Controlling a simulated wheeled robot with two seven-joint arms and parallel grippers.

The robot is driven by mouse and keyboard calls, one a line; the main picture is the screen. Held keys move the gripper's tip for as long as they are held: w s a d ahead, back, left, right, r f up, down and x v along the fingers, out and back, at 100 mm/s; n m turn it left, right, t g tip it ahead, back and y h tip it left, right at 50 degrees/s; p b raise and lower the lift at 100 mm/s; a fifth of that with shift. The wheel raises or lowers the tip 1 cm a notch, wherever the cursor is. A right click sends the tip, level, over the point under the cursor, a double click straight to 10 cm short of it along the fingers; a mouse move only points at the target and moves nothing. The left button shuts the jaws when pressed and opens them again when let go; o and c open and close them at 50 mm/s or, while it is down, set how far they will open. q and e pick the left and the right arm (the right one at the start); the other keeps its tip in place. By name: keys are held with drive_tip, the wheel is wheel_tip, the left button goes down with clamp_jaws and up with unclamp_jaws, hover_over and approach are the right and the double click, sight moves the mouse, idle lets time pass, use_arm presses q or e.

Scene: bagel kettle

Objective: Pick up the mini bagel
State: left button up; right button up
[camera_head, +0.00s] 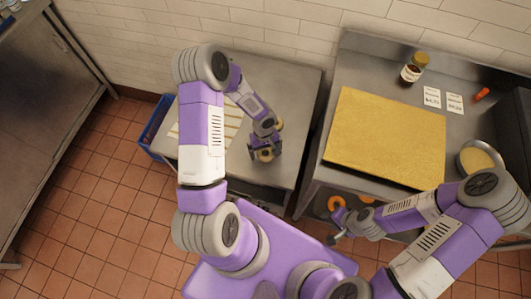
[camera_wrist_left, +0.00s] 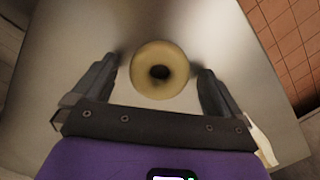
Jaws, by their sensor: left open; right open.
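The mini bagel, a pale tan ring with a dark hole, lies on the metal table in the left wrist view (camera_wrist_left: 178,72), between the two dark fingers of my left gripper (camera_head: 266,149). A gap shows on both sides, so the fingers appear not to touch it. In the head view a tan patch of the bagel (camera_head: 266,155) shows at the gripper, mostly hidden by it. My left gripper is open and pointed down at the table. My right gripper (camera_head: 337,238) is open and empty, low in front of the right-hand bench.
The left metal table (camera_head: 291,92) holds a pale striped item (camera_head: 221,130). The right bench (camera_head: 352,67) holds a large yellow board (camera_head: 388,136), a jar (camera_head: 412,70), price cards (camera_head: 442,100) and a round pan (camera_head: 478,156). Orange rings (camera_head: 337,202) show below its front edge. A blue crate (camera_head: 150,130) stands on the floor.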

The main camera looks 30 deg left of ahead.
use_arm(q)
drive_tip(key=c, duration=1.1)
wheel_tip(320, 180, up, 10)
drive_tip(key=p, duration=0.2)
